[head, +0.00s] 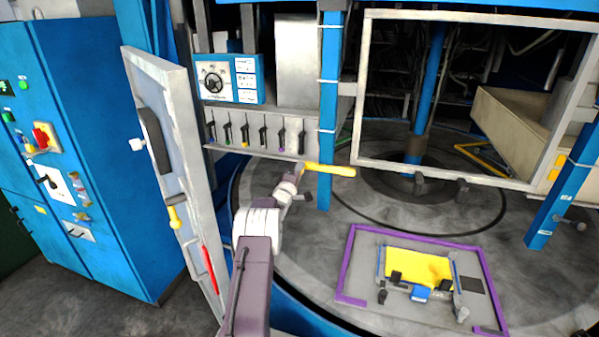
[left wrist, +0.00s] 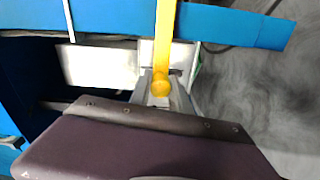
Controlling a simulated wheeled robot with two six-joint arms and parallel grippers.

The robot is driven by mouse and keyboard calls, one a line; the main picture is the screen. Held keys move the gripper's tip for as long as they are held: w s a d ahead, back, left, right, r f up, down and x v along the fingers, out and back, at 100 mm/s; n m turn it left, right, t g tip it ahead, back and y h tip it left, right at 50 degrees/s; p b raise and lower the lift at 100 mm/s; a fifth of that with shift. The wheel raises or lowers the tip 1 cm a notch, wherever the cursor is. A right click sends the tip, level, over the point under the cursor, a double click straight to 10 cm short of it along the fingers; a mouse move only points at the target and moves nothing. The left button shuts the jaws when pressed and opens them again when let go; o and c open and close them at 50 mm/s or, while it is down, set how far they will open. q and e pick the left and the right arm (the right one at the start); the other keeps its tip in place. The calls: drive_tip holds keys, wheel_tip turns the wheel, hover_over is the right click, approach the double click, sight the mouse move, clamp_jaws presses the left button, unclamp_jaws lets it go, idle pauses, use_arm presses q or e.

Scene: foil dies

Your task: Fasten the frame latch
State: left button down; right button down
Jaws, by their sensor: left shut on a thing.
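The yellow latch lever (head: 335,170) lies nearly level across the blue post (head: 325,110) near its lower part. My left gripper (head: 302,167) is at the left end of this lever and shut on it. In the left wrist view the lever (left wrist: 165,35) runs up from the gripper (left wrist: 160,90) across the blue post (left wrist: 225,25), and its rounded end shows at the jaws. The fingers are partly hidden by the lever and the wrist. The large pale frame (head: 363,90) stands to the right of the post. My right gripper is not in view.
An open pale door (head: 185,130) stands left of my arm, by a blue cabinet (head: 90,150). A tool rack (head: 255,130) is behind my gripper. A purple-edged fixture (head: 345,265) with a yellow plate (head: 420,262) lies on the floor at right.

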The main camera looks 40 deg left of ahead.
use_arm(q)
drive_tip(key=c, duration=1.5)
unclamp_jaws()
drive_tip(key=shift+f, duration=0.25)
drive_tip(key=o, duration=0.3)
drive_tip(key=shift+r, duration=0.1)
drive_tip(key=shift+s+d+b, duration=0.1)
drive_tip(key=shift+s+b, duration=0.3)
drive_tip(key=shift+s, duration=0.05)
drive_tip(key=b+v, duration=0.3)
drive_tip(key=v, duration=0.5)
drive_tip(key=shift+b, duration=0.4)
drive_tip(key=shift+s, duration=0.15)
